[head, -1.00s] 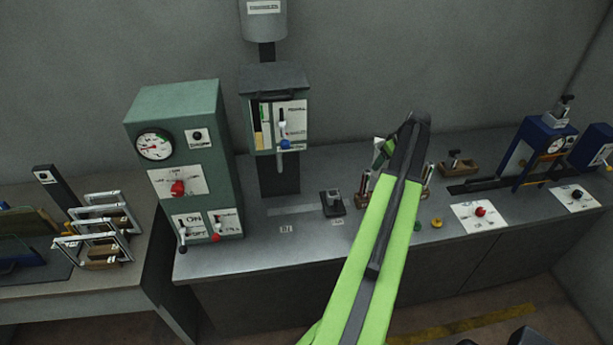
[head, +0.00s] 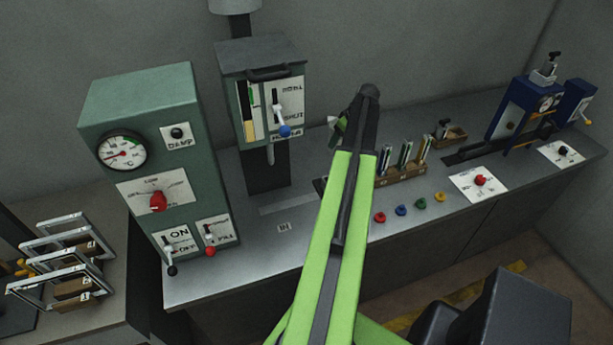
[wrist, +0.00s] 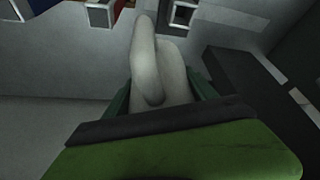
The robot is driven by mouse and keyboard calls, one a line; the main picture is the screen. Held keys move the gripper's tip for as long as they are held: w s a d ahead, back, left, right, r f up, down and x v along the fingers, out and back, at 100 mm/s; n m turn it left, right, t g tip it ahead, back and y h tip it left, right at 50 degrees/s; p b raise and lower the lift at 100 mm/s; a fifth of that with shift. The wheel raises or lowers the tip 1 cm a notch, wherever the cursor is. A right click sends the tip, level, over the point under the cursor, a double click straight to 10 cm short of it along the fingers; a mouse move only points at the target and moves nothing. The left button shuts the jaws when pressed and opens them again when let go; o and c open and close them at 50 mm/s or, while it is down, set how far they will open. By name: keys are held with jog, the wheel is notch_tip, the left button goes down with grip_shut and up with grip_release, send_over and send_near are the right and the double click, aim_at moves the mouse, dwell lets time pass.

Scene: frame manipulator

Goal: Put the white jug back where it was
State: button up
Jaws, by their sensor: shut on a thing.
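The white jug (wrist: 178,67) fills the middle of the wrist view, with its rounded handle towards me. My gripper (wrist: 160,95) is shut on it, with a green finger on either side. In the head view my gripper (head: 343,125) is above the back of the bench, right of the hanging green box, and mostly hidden behind my green arm.
The grey bench (head: 260,255) has a clear strip left of my arm. A tall green cabinet (head: 150,110) stands at left and a green box (head: 262,95) hangs behind. A wooden rack (head: 402,174), coloured knobs (head: 401,210) and a blue press (head: 525,107) stand right.

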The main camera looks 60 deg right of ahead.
jog(key=f+b, duration=0.1)
jog(key=f, duration=0.1)
jog(key=f+b, duration=0.3)
jog(key=f, duration=0.1)
jog(key=shift+w+a+f+b, duration=0.1)
jog(key=shift+w+f+b, duration=0.05)
jog(key=shift+w+b, duration=0.25)
jog(key=w+f+b, duration=0.3)
jog(key=w, duration=0.1)
jog(key=w+f+b, duration=0.7)
jog(key=f+b, duration=0.1)
jog(key=shift+w+d+f, duration=0.15)
jog(key=shift+w+d, duration=0.1)
jog(key=shift+w, duration=0.15)
jog(key=o, duration=1.7)
jog(key=shift+r, duration=0.2)
jog(key=p+v, duration=1.1)
jog(key=v, duration=0.1)
jog(key=shift+r, duration=0.1)
